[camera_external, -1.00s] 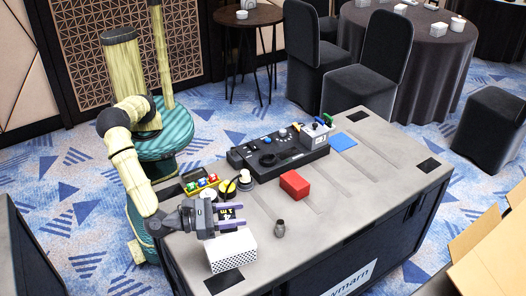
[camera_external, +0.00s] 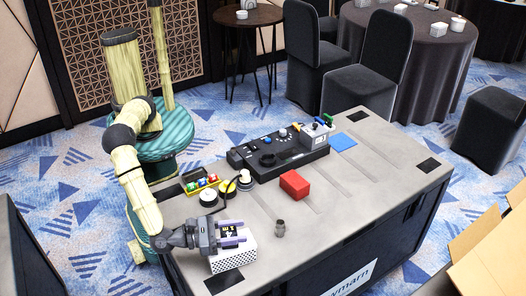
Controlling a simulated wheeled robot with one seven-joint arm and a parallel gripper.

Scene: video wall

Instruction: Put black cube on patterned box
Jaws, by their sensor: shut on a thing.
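The black cube (camera_external: 229,230), with yellow markings on its top, is between the fingers of my gripper (camera_external: 231,236). The gripper has purple fingers and is shut on the cube. The patterned box (camera_external: 236,257) is white with small dark dots and stands near the table's front left corner. The cube and fingers are directly over the box top and very close to it. The fingers hide part of the box top, and I cannot tell whether the cube touches it.
The right part is mostly clear.

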